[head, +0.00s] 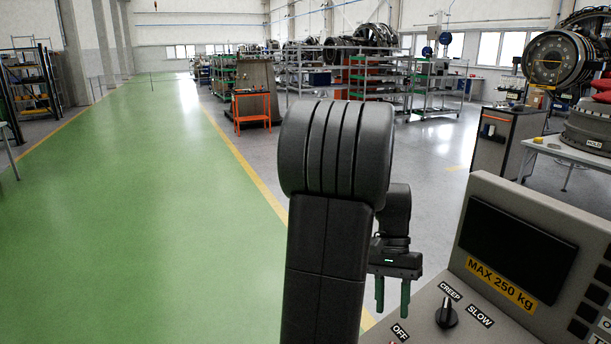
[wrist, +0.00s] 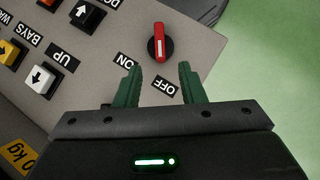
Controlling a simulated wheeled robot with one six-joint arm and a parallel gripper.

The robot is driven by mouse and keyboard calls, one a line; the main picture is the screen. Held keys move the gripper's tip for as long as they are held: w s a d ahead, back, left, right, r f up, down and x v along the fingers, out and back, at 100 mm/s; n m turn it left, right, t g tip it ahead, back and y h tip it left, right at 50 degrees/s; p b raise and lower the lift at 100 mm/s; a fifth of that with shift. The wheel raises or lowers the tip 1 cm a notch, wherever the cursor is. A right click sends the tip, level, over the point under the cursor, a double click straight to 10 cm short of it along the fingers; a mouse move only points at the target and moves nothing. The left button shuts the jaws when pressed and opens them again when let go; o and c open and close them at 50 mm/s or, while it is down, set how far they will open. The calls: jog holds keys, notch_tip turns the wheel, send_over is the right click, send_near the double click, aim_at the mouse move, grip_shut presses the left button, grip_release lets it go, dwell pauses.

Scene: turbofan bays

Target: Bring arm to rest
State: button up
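My arm stands raised in the middle of the head view, with its dark links in front of the aisle. My gripper (head: 393,296) hangs beyond it, pointing down beside the left edge of the control panel (head: 420,312). Its two green fingers are apart with nothing between them. In the wrist view my gripper (wrist: 158,85) is also open and empty.
A green floor lane (head: 140,200) is clear on the left. An orange cart (head: 252,110) and a grey cabinet (head: 505,140) stand farther off.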

jog(key=x, duration=1.1)
jog(key=shift+s+p, duration=0.1)
jog(key=shift+p, duration=0.3)
